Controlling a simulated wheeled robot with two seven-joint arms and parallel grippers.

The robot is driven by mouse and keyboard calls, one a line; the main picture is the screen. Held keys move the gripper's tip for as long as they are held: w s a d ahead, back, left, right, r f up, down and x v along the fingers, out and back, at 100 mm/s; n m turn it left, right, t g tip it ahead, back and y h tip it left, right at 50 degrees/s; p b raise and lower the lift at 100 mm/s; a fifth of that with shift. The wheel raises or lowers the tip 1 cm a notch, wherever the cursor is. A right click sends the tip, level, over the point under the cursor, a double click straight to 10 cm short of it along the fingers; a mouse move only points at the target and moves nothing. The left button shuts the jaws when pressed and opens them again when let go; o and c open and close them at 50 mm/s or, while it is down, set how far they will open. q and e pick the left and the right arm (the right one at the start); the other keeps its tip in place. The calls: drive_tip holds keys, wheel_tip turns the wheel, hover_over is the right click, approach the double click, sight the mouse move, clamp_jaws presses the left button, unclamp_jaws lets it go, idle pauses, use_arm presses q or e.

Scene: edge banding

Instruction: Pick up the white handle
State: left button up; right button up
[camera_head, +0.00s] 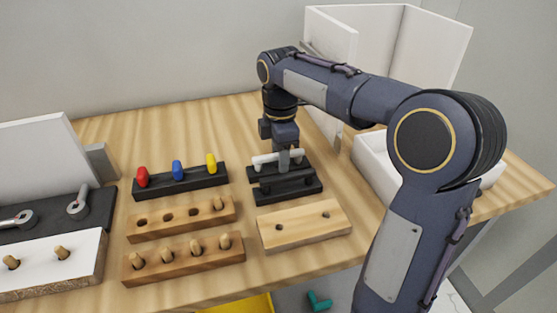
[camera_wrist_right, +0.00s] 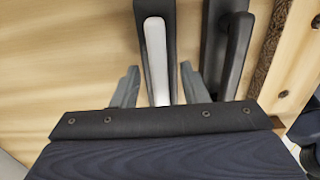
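The white handle (camera_head: 264,159) lies on a black holder at the middle of the table, below my right gripper. In the right wrist view the white handle (camera_wrist_right: 156,58) runs lengthwise between the two grey fingers. My right gripper (camera_head: 284,160) points down over it, and part of the handle is hidden behind the finger. In the right wrist view my right gripper (camera_wrist_right: 158,84) is open, with a visible gap on each side of the handle. My left gripper is in neither view.
A black handle (camera_wrist_right: 238,55) lies beside the white one. A wooden board (camera_head: 303,225) with two holes is in front. Red, blue and yellow pegs stand in a black rack (camera_head: 180,183) to the left. A white bin (camera_head: 372,165) stands to the right.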

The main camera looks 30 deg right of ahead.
drive_tip(key=shift+f, duration=0.1)
clamp_jaws()
idle(0.4)
drive_tip(key=shift+r, duration=0.4)
wheel_tip(320, 180, up, 2)
drive_tip(key=shift+r+p, duration=0.15)
drive_tip(key=shift+p, duration=0.3)
drive_tip(key=s+a+r+p, duration=0.1)
drive_tip(key=s+a+r, duration=0.8)
drive_tip(key=s+r, duration=0.1)
drive_tip(key=shift+s, duration=0.3)
